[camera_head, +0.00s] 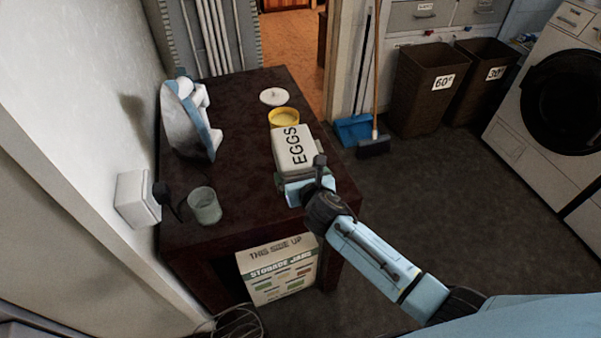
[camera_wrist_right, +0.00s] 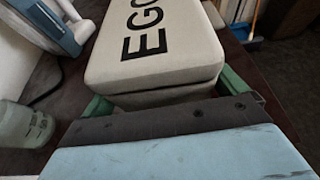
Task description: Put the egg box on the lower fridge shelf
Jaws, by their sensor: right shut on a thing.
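The egg box (camera_head: 292,147) is pale grey with "EGGS" in dark letters on its lid. It is at the right side of the dark table in the head view. My right gripper (camera_head: 294,180) is at its near end, shut on it. In the right wrist view the egg box (camera_wrist_right: 158,45) fills the upper middle, with the green fingers of my right gripper (camera_wrist_right: 165,90) on either side of its near end. I cannot tell whether the box touches the table. My left gripper is not in view. No fridge or fridge shelf can be made out.
The dark table (camera_head: 235,115) also holds a yellow bowl (camera_head: 284,118), a white lidded item (camera_head: 274,96), a blue-and-white appliance (camera_head: 187,118) and a glass jar (camera_head: 204,205). A storage-jars carton (camera_head: 280,272) stands below. Laundry bins (camera_head: 425,90) and a washer (camera_head: 560,95) stand right, beyond open floor.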

